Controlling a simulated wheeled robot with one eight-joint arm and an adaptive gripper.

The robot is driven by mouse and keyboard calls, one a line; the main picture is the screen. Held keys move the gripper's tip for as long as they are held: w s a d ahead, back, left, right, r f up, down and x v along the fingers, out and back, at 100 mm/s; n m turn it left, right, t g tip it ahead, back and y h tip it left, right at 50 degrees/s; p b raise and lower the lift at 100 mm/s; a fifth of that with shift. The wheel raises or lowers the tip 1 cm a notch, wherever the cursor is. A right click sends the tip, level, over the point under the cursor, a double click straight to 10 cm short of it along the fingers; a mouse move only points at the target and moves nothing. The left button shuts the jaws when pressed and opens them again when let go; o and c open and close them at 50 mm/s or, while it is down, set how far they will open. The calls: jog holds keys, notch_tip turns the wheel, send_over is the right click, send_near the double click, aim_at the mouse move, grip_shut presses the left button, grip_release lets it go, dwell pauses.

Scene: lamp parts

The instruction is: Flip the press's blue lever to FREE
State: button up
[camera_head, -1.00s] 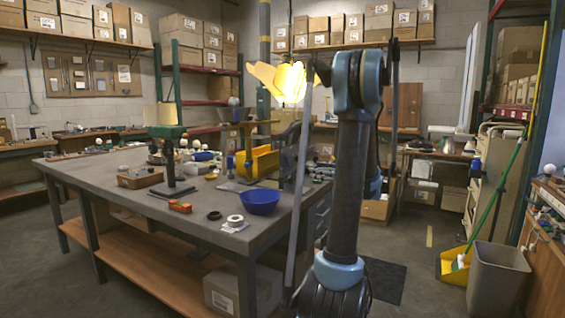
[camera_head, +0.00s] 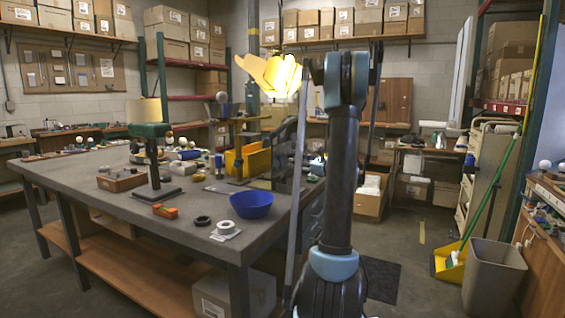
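A dark upright device (camera_head: 284,158), possibly the press, stands at the far right end of the grey workbench (camera_head: 110,172), partly behind a slanted grey pole. I cannot make out a blue lever on it or any FREE mark.
A blue bowl (camera_head: 252,204), a white tape roll (camera_head: 225,228) and an orange tool (camera_head: 165,211) lie near the bench's front edge. A grey bin (camera_head: 493,279) stands right on open floor.

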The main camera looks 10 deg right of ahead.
aim_at(280, 162)
jog(key=x, duration=0.9)
jog(key=shift+a, duration=0.1)
jog(key=shift+c, duration=0.6)
